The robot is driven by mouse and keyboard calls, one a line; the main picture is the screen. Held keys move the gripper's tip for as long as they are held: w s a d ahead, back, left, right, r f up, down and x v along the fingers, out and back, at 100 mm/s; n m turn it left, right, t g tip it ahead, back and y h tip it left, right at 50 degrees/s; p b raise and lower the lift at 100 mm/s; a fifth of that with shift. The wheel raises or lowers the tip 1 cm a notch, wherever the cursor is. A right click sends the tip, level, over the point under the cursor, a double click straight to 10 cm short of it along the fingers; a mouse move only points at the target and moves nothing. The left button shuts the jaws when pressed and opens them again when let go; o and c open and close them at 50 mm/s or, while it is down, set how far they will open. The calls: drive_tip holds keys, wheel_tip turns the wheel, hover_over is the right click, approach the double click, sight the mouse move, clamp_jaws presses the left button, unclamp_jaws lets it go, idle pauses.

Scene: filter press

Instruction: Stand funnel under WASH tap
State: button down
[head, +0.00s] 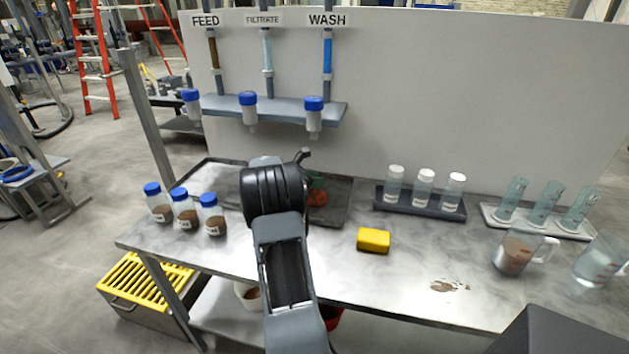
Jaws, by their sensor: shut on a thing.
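The WASH label (327,20) is above a blue pipe (327,56) on the white panel. Below it, a blue-topped tap (314,117) hangs at the shelf's right end, with open space under its outlet. My wrist and forearm rise from the bottom centre and end over the dark tray (338,212). My jaws are hidden behind my wrist. A small reddish-brown thing with a green part (317,193) shows just right of my wrist, over the tray and partly covered. I cannot make out a funnel for certain, nor whether this thing touches my gripper.
Several other items share the bench: brown-filled jars (187,212) at left, a yellow block (373,240) in front, a rack of white-capped vials (421,203), cylinders (543,210), a jug (516,252) and a beaker (600,260) at right.

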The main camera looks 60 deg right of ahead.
drive_tip(key=shift+f, duration=0.15)
drive_tip(key=c, duration=0.9)
unclamp_jaws()
drive_tip(key=shift+r, duration=0.2)
drive_tip(key=v, duration=1.2)
drive_tip(key=s+a+f+m+t+y, duration=0.1)
drive_tip(key=s+a+m+t+y, duration=0.2)
drive_tip(key=a, duration=1)
drive_tip(key=s+a+f+m+t+y, duration=0.1)
drive_tip(key=s+a+m+t+y, duration=0.2)
drive_tip(key=a, duration=1)
drive_tip(key=s+a+f+m+t+y, duration=0.1)
drive_tip(key=s+a+m+t+y, duration=0.2)
drive_tip(key=a, duration=1.1)
drive_tip(key=shift+s+a+m+y, duration=0.1)
drive_tip(key=shift+s+m+y, duration=0.2)
drive_tip(key=shift+m+y, duration=0.55)
drive_tip(key=shift+s+m+y, duration=0.3)
drive_tip(key=shift+m+y, duration=0.45)
drive_tip(key=shift+m, duration=0.2)
